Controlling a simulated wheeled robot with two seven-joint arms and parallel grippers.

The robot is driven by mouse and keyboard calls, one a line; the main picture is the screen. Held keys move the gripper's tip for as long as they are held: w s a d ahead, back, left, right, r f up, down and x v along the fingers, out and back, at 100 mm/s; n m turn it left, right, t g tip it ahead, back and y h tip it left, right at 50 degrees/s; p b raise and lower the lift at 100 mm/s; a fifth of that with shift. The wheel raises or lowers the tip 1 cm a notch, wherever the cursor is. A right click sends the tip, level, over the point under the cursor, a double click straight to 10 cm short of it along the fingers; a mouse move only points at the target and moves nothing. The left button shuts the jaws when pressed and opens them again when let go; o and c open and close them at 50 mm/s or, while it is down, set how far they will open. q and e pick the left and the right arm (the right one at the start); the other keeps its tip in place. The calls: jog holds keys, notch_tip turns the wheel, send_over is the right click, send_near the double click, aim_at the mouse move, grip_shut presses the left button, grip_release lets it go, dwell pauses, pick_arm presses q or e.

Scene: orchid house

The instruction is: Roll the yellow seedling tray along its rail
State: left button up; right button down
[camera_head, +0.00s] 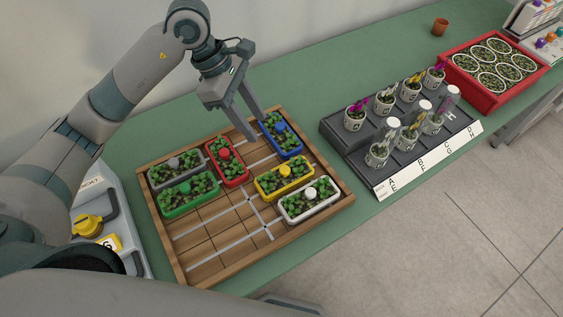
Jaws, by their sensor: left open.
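The yellow seedling tray (287,180) sits on the wooden rail board (200,243), with a yellow knob among its seedlings. The white tray (311,202) is just in front of it and the blue tray (281,134) is behind it. A red tray (228,163) stands to its left, with the grey tray (176,170) and green tray (188,195) farther left. My left gripper (255,128) is open and empty, pointing down above the back of the board beside the blue tray. It is apart from the yellow tray. My right gripper is not in view.
A dark stepped rack (350,152) with several potted orchids, some under clear covers, stands right of the board. A red crate (476,93) of round pots is farther right. A small terracotta pot (440,26) stands behind. The board's front left is clear of trays.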

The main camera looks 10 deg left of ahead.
aim_at(284, 169)
pick_arm(q)
jog(key=p+x, duration=0.5)
jog(key=x, duration=1.1)
jog(key=shift+f, duration=0.15)
jog(key=shift+d+f+p, duration=0.15)
jog(key=shift+f+p, duration=0.2)
jog(key=shift+f, duration=0.15)
jog(key=shift+c, duration=0.6)
grip_shut()
jog(key=shift+w+d+f+b, duration=0.15)
jog(key=shift+w+d+b, duration=0.55)
jog(key=shift+b, duration=0.45)
jog(key=shift+w+d, duration=0.1)
jog(key=shift+w, duration=0.1)
jog(key=shift+r, duration=0.25)
